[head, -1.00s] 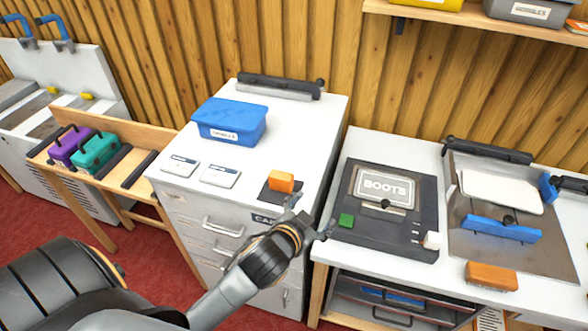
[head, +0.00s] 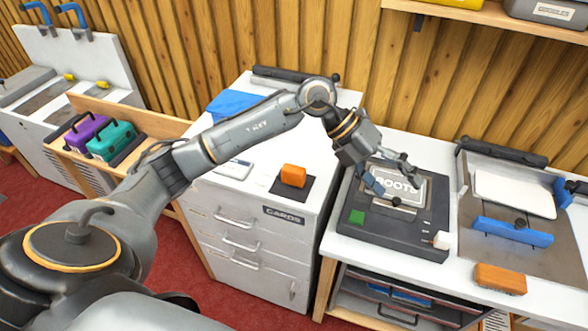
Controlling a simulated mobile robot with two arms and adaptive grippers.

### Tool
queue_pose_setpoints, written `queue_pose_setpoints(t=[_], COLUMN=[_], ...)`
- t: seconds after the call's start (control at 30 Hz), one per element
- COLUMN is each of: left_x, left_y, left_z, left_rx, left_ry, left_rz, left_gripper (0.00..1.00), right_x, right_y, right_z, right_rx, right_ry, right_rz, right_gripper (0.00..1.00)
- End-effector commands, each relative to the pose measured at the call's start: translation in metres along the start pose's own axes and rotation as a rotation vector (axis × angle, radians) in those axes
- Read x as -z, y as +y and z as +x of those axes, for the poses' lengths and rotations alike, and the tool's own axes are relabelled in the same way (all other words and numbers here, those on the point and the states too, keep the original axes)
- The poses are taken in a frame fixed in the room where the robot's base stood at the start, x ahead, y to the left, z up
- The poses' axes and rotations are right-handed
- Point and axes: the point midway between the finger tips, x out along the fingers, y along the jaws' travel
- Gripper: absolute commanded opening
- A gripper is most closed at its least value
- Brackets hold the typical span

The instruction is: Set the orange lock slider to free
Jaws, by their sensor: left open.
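One orange block (head: 293,175) sits on a dark square plate on top of the white drawer cabinet. Another orange block (head: 500,278) is at the front edge of the right bench. I cannot tell from the picture which one is the lock slider, and no free marking is readable. My left gripper (head: 394,180) is open and empty, over the grey BOOTS plate (head: 411,201) of the dark device on the bench. It is to the right of the first block and apart from both blocks. My right gripper is not in view.
A metal board with a blue bar (head: 512,232) lies to the right. My left arm partly hides a blue box (head: 232,103) on the white cabinet (head: 328,160).

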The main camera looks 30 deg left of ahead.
Motion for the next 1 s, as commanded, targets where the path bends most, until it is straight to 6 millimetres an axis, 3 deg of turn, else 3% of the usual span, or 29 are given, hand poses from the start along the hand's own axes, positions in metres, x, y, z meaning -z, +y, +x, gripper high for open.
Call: queue_pose_setpoints(t=[0.1,0.2,0.3,0.4,0.57,1.0], left_x=[-0.016,-0.021,-0.021,-0.018,-0.015,-0.004], left_y=[0.061,0.099,0.120,0.131,0.140,0.204], left_z=[-0.058,-0.113,-0.159,-0.186,-0.194,-0.141], left_rx=[-0.360,-0.609,-0.780,-0.878,-0.919,-0.914], left_ry=[0.018,0.016,0.007,0.001,0.001,0.007], left_rz=[-0.039,-0.117,-0.196,-0.250,-0.277,-0.275], left_gripper=[0.79,0.79,0.79,0.79,0.79,0.79], right_x=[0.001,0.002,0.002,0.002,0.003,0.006], right_y=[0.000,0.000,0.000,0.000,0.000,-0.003], right_z=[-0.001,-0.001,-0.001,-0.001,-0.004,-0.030], right_rx=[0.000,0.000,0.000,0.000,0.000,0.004], right_ry=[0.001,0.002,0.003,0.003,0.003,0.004], right_rz=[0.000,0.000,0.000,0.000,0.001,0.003], right_gripper=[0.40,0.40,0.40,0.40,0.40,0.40])
